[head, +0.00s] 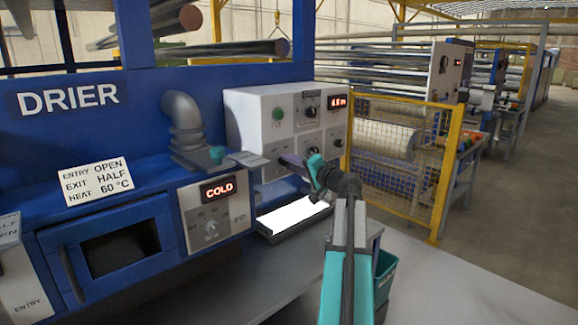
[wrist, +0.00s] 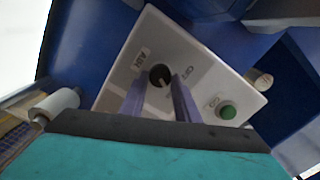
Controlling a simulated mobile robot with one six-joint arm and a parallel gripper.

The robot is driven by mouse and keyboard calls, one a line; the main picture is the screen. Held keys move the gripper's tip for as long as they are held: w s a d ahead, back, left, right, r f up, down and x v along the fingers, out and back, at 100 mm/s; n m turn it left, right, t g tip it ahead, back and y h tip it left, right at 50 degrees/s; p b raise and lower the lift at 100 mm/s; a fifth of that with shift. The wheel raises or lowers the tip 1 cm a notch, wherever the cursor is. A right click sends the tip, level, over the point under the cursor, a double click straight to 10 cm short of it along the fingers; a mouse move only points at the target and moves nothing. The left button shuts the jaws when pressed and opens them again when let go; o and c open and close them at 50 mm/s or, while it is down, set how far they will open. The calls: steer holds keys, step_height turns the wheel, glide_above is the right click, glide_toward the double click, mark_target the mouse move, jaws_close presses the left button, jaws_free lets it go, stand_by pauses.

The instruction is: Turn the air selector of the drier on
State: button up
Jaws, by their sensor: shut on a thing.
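The drier (head: 70,130) is a blue machine with a white DRIER label, at the left of the head view. In the wrist view, a black round knob (wrist: 160,75) sits on a pale panel (wrist: 185,40), between labels that seem to read AIR and OFF. My gripper (wrist: 159,82) has its two purple fingers on either side of this knob, shut on it. In the head view my gripper (head: 288,160) reaches the lower left of the pale control box (head: 255,110), and its fingers hide the knob there. Which way the knob points is not clear.
A green button (wrist: 228,112) is right of the fingers in the wrist view. A red COLD display (head: 219,190) tops a grey dial panel (head: 190,215). A grey elbow pipe (head: 183,120) stands left of the box. A yellow mesh guard (head: 400,190) is at the right.

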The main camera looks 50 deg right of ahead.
steer(key=shift+w+d+r+m, duration=0.1)
steer(key=shift+r+m, duration=0.1)
steer(key=shift+m, duration=0.4)
steer(key=o, duration=1.1)
steer(key=shift+f, duration=0.1)
steer(key=shift+c, duration=0.2)
steer(key=shift+f, duration=0.1)
steer(key=s+a+b, duration=0.1)
steer(key=s+b, duration=0.1)
steer(key=s, duration=1.1)
steer(key=shift+s+b, duration=0.4)
